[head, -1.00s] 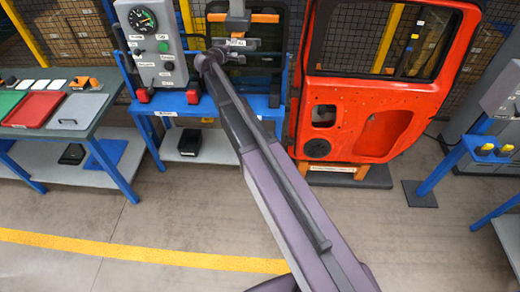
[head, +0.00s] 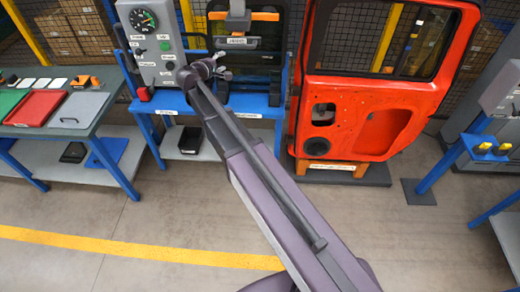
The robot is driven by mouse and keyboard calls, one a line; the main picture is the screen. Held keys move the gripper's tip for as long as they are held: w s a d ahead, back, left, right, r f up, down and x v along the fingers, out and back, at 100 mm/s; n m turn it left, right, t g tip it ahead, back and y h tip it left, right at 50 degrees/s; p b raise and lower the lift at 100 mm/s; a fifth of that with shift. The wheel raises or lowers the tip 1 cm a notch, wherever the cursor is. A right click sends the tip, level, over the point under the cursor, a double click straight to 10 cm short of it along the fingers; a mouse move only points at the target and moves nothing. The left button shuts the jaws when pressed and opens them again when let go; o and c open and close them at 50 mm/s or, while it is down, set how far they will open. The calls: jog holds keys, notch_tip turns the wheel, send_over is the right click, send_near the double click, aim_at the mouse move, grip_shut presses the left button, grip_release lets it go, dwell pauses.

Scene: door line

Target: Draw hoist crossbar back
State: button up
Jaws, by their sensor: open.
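The hoist crossbar (head: 265,16) is an orange bar with a grey upright piece across its middle, in front of a dark mesh panel at the top of the head view.
A grey control box (head: 155,45) with a gauge stands left of the gripper on a blue stand (head: 170,104). A red vehicle door (head: 350,95) stands close on the right. A bench (head: 75,118) with trays is at far left. The floor in front is clear.

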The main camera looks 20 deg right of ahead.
jog(key=s+d+f+m+g+y+b, duration=0.3)
jog(key=s+f+b, duration=0.3)
jog(key=s+f, duration=0.6)
jog(key=s+d+f+m+g+y+b, duration=0.4)
jog(key=s+d+f+m+g+b, duration=0.1)
jog(key=s+f, duration=0.6)
jog(key=shift+s+f+g+b, duration=0.4)
jog(key=shift+f+g, duration=0.2)
jog(key=shift+f, duration=0.5)
jog(key=s+a+f+m+g+y+b, duration=0.1)
jog(key=s+a+f+y+b, duration=0.1)
jog(key=s, duration=0.6)
notch_tip(320, 180, down, 3)
jog(key=shift+s+f+m+g+y+b, duration=0.15)
jog(key=shift+m+g+y+b, duration=0.2)
jog(key=shift+y+b, duration=0.55)
jog(key=shift+a, duration=0.1)
